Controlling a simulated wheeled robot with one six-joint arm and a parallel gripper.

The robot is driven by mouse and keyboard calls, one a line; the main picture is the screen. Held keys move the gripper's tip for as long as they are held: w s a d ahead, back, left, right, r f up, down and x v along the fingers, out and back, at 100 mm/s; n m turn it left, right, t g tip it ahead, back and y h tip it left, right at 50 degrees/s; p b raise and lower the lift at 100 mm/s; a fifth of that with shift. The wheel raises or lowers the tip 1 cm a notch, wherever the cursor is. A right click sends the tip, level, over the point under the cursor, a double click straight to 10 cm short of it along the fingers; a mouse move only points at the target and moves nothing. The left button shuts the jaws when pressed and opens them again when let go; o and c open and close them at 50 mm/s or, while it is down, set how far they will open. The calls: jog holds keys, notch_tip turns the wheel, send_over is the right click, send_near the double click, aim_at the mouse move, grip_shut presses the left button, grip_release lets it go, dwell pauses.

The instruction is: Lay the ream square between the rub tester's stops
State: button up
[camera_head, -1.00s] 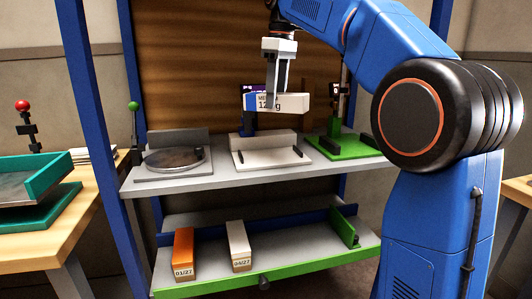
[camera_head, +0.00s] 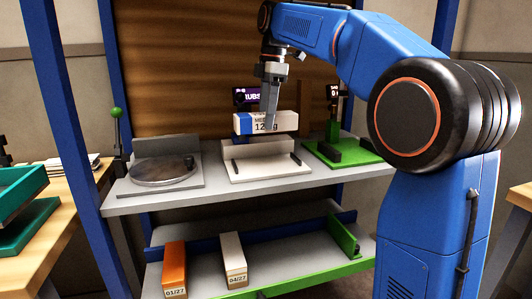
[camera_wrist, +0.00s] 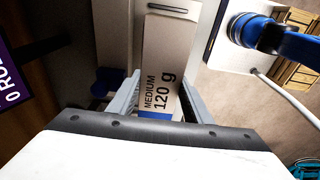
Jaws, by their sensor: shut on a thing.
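The ream (camera_head: 287,122) is a white pack with a blue end and the print "MEDIUM 120 g". My gripper (camera_head: 271,124) is shut on it from above and holds it in the air, roughly level. The wrist view shows the ream (camera_wrist: 172,50) between both fingers (camera_wrist: 158,98). The rub tester (camera_head: 265,171) is a pale flat plate on the upper shelf, with a raised block at its back and a dark stop at each side (camera_head: 236,166). The ream hangs above and behind the plate, apart from it. A purple display (camera_head: 248,95), partly hidden, stands behind.
A round-disc device (camera_head: 160,172) stands left of the tester, and a green device (camera_head: 345,155) with a post stands right. The lower shelf holds an orange pack (camera_head: 174,265) and a white pack (camera_head: 233,257). Blue uprights (camera_head: 65,110) frame the shelves.

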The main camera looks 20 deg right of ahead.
notch_tip(320, 180, down, 11)
jog(key=shift+r, duration=0.1)
dwell(0.5)
jog(key=o, duration=1.5)
jog(key=r, duration=0.4)
jog(key=d+r, duration=0.1)
jog(key=r, duration=0.6)
jog(key=shift+d+r, duration=0.25)
jog(key=shift+r, duration=0.15)
